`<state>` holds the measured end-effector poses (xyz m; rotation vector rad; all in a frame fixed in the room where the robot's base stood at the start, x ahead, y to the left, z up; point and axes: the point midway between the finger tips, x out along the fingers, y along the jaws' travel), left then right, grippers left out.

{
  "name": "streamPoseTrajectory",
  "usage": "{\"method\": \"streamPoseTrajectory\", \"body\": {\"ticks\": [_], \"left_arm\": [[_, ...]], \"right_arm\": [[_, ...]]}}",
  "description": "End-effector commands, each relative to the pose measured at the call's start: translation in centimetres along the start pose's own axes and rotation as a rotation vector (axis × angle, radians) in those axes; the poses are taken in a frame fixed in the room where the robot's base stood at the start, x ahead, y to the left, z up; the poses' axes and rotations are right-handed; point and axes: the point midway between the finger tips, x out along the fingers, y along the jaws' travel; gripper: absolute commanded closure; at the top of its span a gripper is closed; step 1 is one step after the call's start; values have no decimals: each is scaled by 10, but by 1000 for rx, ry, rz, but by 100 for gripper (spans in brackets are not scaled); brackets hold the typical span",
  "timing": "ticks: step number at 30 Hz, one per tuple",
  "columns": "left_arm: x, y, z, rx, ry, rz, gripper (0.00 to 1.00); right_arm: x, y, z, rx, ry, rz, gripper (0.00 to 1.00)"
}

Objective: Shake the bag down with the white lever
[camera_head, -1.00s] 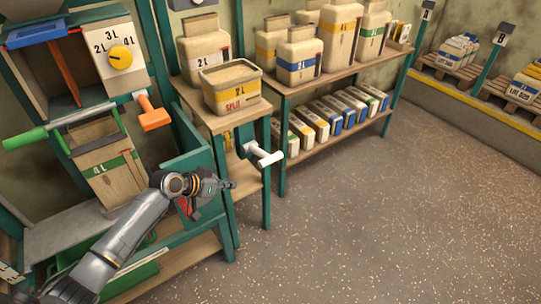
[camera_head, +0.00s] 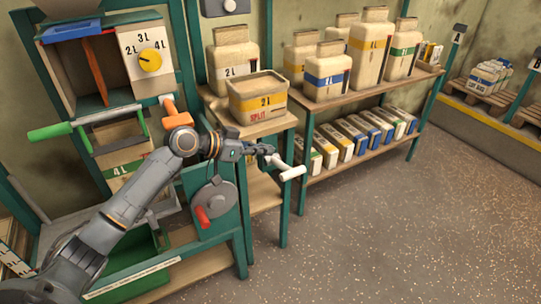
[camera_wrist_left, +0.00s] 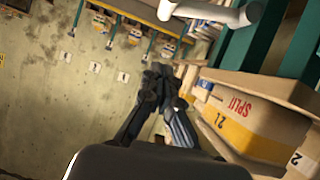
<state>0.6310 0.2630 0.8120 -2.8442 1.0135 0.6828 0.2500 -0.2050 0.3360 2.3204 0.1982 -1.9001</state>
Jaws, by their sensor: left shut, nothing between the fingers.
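The white lever (camera_head: 292,173) juts out from the side of the small stand below an open-topped beige 2L bag (camera_head: 262,103) marked SPLIT. The bag has a yellow band and stands upright on the stand's top. My left gripper (camera_head: 270,151) is shut and empty, close to the lever's inner end; I cannot tell whether it touches. In the left wrist view the closed fingers (camera_wrist_left: 162,72) point away from me, with the white lever (camera_wrist_left: 210,12) at the top edge and the bag (camera_wrist_left: 250,122) on the right. My right gripper is out of view.
Left of the stand is a teal frame with a green lever (camera_head: 50,132), an orange lever (camera_head: 170,116), a yellow dial (camera_head: 150,61) and a red-handled disc (camera_head: 214,203). A shelf with bags (camera_head: 330,72) stands to the right. The floor (camera_head: 380,240) is clear.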

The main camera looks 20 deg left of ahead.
Motion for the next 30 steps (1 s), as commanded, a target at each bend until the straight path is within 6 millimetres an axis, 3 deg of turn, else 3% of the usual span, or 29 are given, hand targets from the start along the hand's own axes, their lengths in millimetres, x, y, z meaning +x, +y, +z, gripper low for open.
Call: {"method": "streamPoseTrajectory", "body": {"ticks": [12,15,19,30], "left_arm": [[88,2,0,-1,0,3,100],[90,1,21,-2,-4,1,100],[92,0,33,0,-1,0,100],[93,0,40,0,-1,0,100]], "right_arm": [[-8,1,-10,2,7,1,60],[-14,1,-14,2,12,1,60],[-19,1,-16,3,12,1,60],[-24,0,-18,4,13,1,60]]}}
